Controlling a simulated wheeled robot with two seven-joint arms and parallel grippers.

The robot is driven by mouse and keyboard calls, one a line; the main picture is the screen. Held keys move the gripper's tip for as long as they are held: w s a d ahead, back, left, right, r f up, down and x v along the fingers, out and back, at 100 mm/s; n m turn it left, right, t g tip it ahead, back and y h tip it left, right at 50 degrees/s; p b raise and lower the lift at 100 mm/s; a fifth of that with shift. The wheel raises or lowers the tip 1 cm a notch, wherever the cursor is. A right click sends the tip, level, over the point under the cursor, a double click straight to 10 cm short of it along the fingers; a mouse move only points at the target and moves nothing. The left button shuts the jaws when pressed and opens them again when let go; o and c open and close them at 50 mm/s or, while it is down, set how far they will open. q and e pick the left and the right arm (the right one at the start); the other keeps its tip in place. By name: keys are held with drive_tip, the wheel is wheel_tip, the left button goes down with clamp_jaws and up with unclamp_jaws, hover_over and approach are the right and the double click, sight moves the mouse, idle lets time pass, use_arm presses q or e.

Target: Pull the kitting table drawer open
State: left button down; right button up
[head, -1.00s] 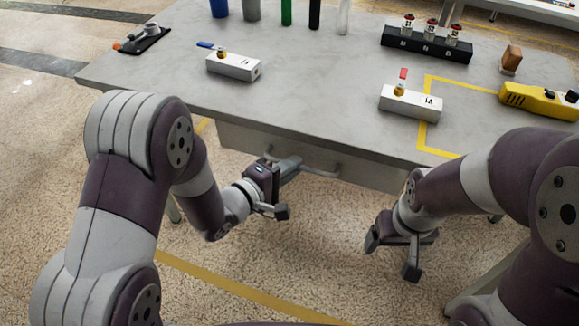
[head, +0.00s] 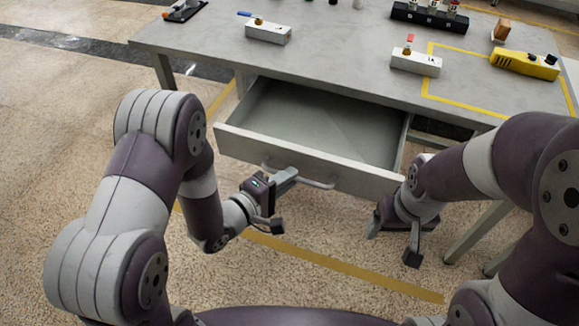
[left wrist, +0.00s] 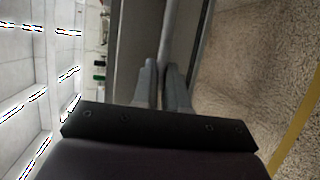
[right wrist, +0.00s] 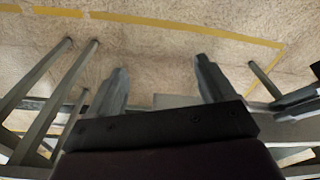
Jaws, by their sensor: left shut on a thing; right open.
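The kitting table drawer (head: 310,159) stands well out from under the grey tabletop, and its inside shows empty in the head view. A bar handle (head: 318,184) runs along its front; it also shows in the left wrist view (left wrist: 168,30). My left gripper (head: 286,177) is shut on the handle near its left end, and the fingertips (left wrist: 162,72) hide the part they hold. My right gripper (head: 393,240) is open and empty, just in front of the drawer's right end. In the right wrist view its fingers (right wrist: 160,80) are spread over bare floor.
The tabletop (head: 340,62) carries two white blocks with valves (head: 268,31) (head: 416,62), a black rack (head: 428,16) and a yellow tool (head: 525,63). Table legs (head: 480,231) stand at the right. The floor in front of the drawer is clear.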

use_arm(q)
drive_tip(key=shift+s+a, duration=0.25)
drive_tip(key=shift+s, duration=0.6)
use_arm(e)
drive_tip(key=shift+s+r, duration=0.1)
drive_tip(key=shift+r, duration=0.1)
use_arm(q)
drive_tip(key=c, duration=1.2)
unclamp_jaws()
